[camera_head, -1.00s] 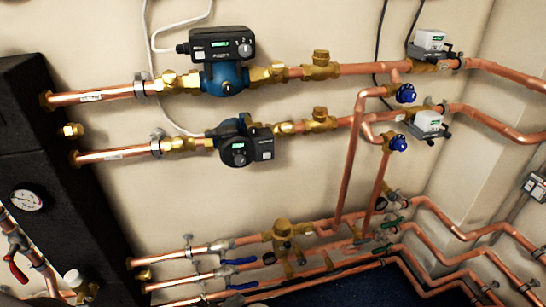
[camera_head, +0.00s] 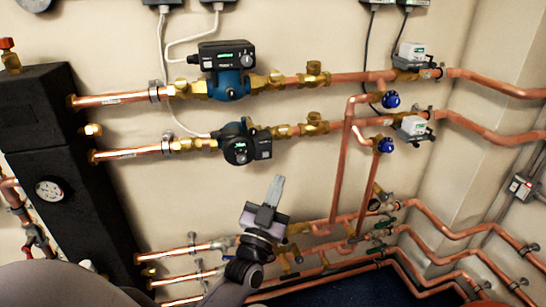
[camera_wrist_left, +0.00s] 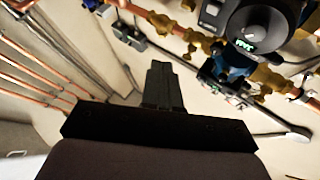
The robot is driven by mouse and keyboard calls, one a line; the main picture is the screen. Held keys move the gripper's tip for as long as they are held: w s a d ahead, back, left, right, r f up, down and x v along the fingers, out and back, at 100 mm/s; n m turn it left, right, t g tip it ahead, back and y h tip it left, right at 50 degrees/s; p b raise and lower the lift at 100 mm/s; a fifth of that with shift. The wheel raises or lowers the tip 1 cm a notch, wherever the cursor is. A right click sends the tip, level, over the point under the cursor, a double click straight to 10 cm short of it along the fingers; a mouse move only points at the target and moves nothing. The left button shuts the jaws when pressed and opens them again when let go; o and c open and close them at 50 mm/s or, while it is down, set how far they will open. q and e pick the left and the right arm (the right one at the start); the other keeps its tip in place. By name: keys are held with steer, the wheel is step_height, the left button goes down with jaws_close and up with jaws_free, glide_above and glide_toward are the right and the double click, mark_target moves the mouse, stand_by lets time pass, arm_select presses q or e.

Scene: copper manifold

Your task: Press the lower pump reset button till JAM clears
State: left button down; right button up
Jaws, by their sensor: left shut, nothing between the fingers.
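The lower pump (camera_head: 242,142) is a black-faced unit with a small lit green display, mounted on the second copper pipe. The upper pump (camera_head: 226,72) has a blue body and a black control box, also with a green display. My left gripper (camera_head: 275,188) is shut and empty, below and slightly right of the lower pump, apart from it in the picture. In the left wrist view, the shut fingers (camera_wrist_left: 161,85) point toward the wall, with a dark pump face (camera_wrist_left: 258,28) at the top right.
Copper pipes with brass fittings (camera_head: 313,122) run right of the pumps. Blue-capped valves (camera_head: 386,146) and vertical pipes stand further right. Lower pipes (camera_head: 330,228) run behind my left arm. A black manifold block (camera_head: 45,150) is at left. Bare wall lies between pump and gripper.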

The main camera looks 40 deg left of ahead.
mark_target(266, 154)
arm_select(q)
steer(key=shift+a, duration=0.1)
steer(key=w+a+b, duration=0.4)
steer(key=w+a, duration=0.1)
steer(key=a, duration=0.1)
steer(key=shift+w+a, duration=0.3)
steer(key=shift+w, duration=0.1)
stand_by(0.3)
steer(key=shift+a, duration=0.1)
stand_by(1.7)
steer(key=shift+w+a, duration=0.2)
steer(key=shift+w, duration=0.05)
